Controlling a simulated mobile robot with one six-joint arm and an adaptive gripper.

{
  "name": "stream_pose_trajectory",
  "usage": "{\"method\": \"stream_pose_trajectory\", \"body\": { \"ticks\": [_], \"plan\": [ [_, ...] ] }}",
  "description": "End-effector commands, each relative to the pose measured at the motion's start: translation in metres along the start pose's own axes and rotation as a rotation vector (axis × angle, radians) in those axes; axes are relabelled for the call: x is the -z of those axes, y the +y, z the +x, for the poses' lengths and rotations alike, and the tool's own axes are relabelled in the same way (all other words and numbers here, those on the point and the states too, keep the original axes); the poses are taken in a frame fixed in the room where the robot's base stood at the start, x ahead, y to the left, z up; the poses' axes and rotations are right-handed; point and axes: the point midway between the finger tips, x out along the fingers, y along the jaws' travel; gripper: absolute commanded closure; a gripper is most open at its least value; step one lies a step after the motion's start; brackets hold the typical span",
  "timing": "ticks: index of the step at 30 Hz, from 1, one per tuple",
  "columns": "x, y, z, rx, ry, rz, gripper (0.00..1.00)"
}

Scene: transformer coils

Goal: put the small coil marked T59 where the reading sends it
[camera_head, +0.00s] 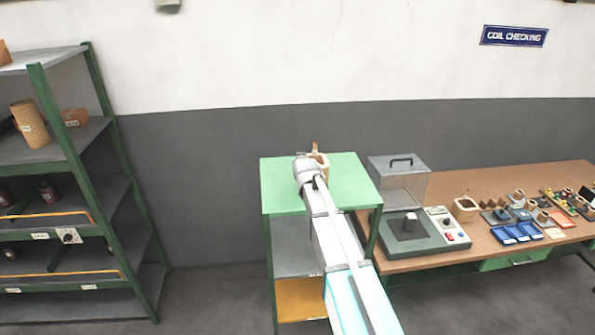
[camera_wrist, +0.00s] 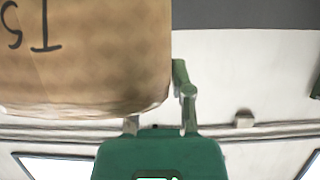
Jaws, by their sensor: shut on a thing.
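My gripper (camera_head: 312,163) is shut on a tan paper-wrapped coil (camera_head: 321,160) at the far end of my arm, above the green-topped stand (camera_head: 350,185). My arm and wrist cover much of the coil in the head view, and I cannot tell whether it touches the top. In the wrist view the coil (camera_wrist: 90,60) fills the upper left, with upside-down black writing that reads "T5"; the rest is cut off. The green gripper body and one finger (camera_wrist: 186,95) show below and beside it; the other finger is mostly hidden.
Right of the stand is a wooden bench (camera_head: 400,264) with a tester (camera_head: 412,232), its clear cover (camera_head: 400,180) raised. A wooden ring-like part (camera_head: 465,209), blue trays (camera_head: 517,232) and several small parts lie further right. A green-framed shelf (camera_head: 60,155) stands left, with open floor between.

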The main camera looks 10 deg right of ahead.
Motion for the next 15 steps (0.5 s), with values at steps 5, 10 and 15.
{"method": "stream_pose_trajectory", "body": {
  "ticks": [5, 10, 15],
  "plan": [
    [-0.013, -0.002, 0.01, 0.0, 0.002, -0.001, 1.0],
    [-0.025, -0.002, 0.015, 0.0, 0.002, -0.001, 1.0],
    [-0.031, -0.002, 0.018, -0.001, 0.002, -0.001, 1.0]
  ]
}}
